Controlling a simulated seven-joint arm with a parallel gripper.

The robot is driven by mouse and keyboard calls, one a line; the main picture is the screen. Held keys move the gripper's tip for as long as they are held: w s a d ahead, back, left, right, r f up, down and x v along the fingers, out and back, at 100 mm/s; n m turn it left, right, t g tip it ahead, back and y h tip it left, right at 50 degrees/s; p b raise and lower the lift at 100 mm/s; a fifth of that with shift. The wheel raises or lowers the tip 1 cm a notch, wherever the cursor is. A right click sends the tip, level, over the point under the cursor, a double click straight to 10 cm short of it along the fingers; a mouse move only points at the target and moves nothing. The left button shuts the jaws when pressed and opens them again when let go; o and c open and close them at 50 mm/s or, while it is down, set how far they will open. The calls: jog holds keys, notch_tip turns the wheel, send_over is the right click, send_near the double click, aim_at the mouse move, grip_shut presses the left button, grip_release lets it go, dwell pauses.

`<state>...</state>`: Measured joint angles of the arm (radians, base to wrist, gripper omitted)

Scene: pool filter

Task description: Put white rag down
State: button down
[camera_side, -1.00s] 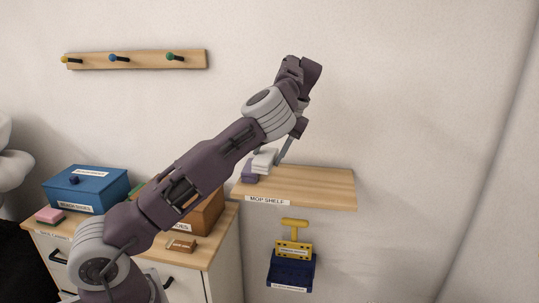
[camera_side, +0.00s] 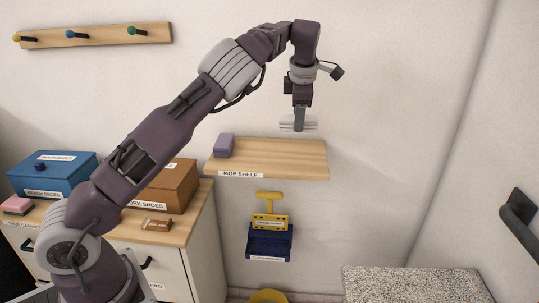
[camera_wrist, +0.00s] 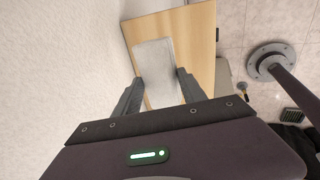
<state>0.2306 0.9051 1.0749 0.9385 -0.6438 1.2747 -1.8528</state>
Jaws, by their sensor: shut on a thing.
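The white rag (camera_side: 312,123) is a small pale folded block held between the fingers of my gripper (camera_side: 298,124), above the right part of the mop shelf (camera_side: 270,158). In the wrist view, the rag (camera_wrist: 154,64) lies between the two fingers of my gripper (camera_wrist: 158,88), with the wooden shelf (camera_wrist: 199,50) below it. In the side view a gap shows between the rag and the shelf top. The fingers hide part of the rag.
A purple block (camera_side: 224,146) sits at the shelf's left end; the rest of the shelf top is clear. Below hangs a blue holder (camera_side: 270,243) with a yellow tool (camera_side: 269,212). A blue box (camera_side: 52,174) and a brown box (camera_side: 170,187) stand on the cabinet at left.

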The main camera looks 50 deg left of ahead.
notch_tip(320, 180, down, 10)
jog(key=shift+w+d+r, duration=0.1)
jog(key=shift+w+d, duration=0.05)
jog(key=c, duration=0.7)
grip_release()
jog(key=shift+o, duration=0.2)
jog(key=v, duration=1.2)
jog(key=s+d+r+m+t+h, duration=0.1)
jog(key=s+d+r+m+h, duration=0.25)
jog(key=s+m, duration=0.55)
jog(key=s+d+r+m+h, duration=0.2)
jog(key=s+r+m, duration=0.2)
jog(key=s, duration=0.8)
jog(key=s+d+f+m+t+y, duration=0.1)
jog(key=s+d+f+m, duration=0.1)
jog(key=s+m, duration=0.5)
jog(key=s+d+f+m+y, duration=0.1)
jog(key=s+d+f+m, duration=0.2)
jog(key=s+m, duration=0.4)
jog(key=s, duration=0.4)
jog(key=shift+s+d+f+t, duration=0.2)
jog(key=shift+d+f+t, duration=0.05)
jog(key=shift+f+t, duration=0.15)
